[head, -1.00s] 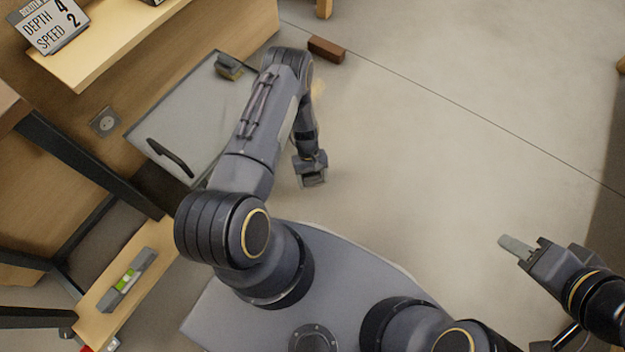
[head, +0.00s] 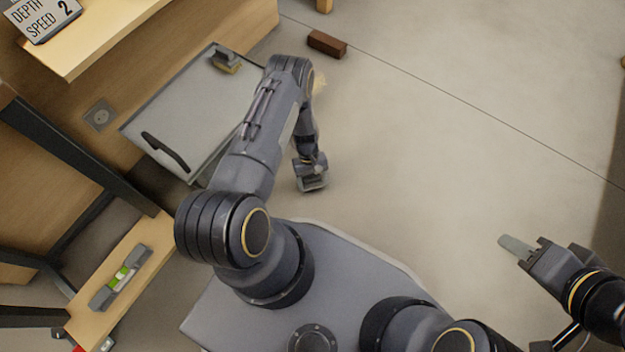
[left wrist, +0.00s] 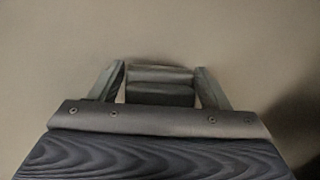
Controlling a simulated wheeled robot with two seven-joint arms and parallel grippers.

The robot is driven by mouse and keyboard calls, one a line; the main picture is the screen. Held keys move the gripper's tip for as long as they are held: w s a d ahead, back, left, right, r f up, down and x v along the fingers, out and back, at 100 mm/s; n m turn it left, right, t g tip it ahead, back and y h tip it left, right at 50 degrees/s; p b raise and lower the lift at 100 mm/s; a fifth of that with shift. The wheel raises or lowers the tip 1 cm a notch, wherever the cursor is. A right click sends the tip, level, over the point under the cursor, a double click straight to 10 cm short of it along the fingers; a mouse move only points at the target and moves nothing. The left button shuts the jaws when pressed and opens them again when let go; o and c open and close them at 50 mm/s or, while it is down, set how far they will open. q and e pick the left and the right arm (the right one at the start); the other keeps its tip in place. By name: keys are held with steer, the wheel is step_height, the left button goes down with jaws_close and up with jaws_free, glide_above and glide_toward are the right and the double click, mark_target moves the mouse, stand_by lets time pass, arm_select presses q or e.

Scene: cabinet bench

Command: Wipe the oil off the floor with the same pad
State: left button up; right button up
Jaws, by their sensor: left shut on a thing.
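My left gripper (head: 311,180) is low over the floor (head: 420,170), just beyond the front of my base. In the left wrist view its two fingers (left wrist: 160,90) stand on either side of a dark grey block, the pad (left wrist: 160,95), and are shut on it. The pad's underside is hidden, so I cannot tell whether it touches the floor. A faint yellowish patch (head: 319,83), possibly oil, shows on the floor beside my left forearm, partly hidden by it. My right gripper (head: 518,247) is at the right with a flat grey piece at its tip; its jaw state is unclear.
A grey panel with a black handle (head: 167,152) lies left of my arm, with a grey and yellow block (head: 226,60) on it. A brown brick (head: 327,44) lies on the floor ahead. A spirit level (head: 121,278) rests on a wooden ledge. The floor to the right is clear.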

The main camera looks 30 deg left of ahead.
arm_select(q)
steer(key=shift+f+b, duration=0.95)
steer(key=shift+b, duration=0.1)
stand_by(0.4)
steer(key=shift+w+f+b, duration=0.1)
steer(key=shift+w+b, duration=0.95)
steer(key=shift+b, duration=0.05)
steer(key=shift+w+d+r, duration=0.1)
steer(key=shift+w+r, duration=0.05)
steer(key=shift+w, duration=0.3)
steer(key=shift+w+d+r, duration=0.1)
steer(key=shift+w+r, duration=0.05)
steer(key=shift+w, duration=0.25)
steer(key=shift+w+f, duration=0.2)
steer(key=shift+w, duration=1.55)
steer(key=shift+s+r+p, duration=0.1)
steer(key=shift+s+p, duration=0.2)
steer(key=shift+s, duration=0.4)
steer(key=shift+s+a+p, duration=0.2)
steer(key=shift+s+p, duration=1.15)
steer(key=shift+s, duration=1.65)
steer(key=shift+r, duration=0.15)
